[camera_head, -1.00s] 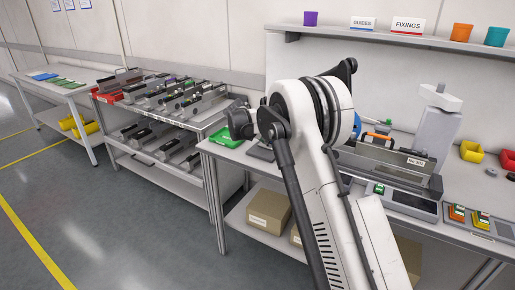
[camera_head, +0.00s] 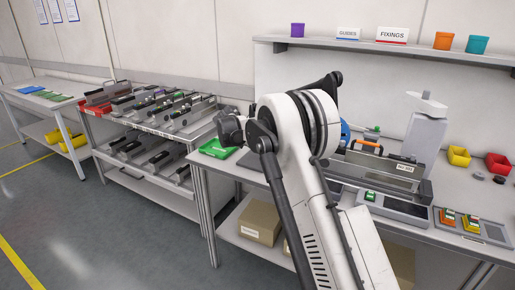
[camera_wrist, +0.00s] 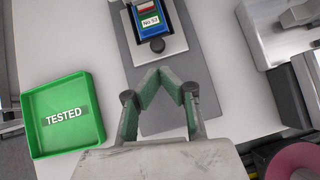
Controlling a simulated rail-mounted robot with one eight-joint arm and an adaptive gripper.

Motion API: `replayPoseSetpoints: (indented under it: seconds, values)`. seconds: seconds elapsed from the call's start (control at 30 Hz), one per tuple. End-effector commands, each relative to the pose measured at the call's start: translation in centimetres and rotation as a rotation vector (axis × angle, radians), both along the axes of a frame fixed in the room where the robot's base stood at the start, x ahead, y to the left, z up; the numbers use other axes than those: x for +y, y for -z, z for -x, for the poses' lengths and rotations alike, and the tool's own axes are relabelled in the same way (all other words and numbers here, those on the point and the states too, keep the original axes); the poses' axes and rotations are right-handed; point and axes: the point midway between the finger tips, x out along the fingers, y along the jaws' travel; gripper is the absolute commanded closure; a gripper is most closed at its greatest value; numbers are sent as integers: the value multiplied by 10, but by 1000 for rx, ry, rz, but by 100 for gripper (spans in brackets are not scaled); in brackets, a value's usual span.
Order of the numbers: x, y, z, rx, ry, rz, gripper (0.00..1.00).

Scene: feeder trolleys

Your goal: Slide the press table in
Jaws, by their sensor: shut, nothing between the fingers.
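In the wrist view, a light grey plate (camera_wrist: 177,42), which looks like the press table, lies on a dark grey strip (camera_wrist: 200,75) on the bench. My gripper (camera_wrist: 164,73) is shut and empty. In the head view, my arm hides the gripper and most of the strip.
A green tray (camera_wrist: 92,132) labelled "TESTED" lies left of my gripper. A grey press-like stand (camera_head: 424,135) and a long grey fixture (camera_head: 375,178) occupy the bench to the right. A trolley (camera_head: 195,138) with several grey fixtures stands left. A shelf (camera_head: 350,47) runs above.

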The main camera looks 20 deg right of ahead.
Motion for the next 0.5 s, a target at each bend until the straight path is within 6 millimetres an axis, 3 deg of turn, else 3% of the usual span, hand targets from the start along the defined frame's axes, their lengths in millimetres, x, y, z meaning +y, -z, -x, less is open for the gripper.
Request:
replayPoseSetpoints:
  seconds: [0.3,0.5]
  values:
    - [37,-49,28,0,-1,-1,100]
    - [50,-69,39,-1,-1,0,100]
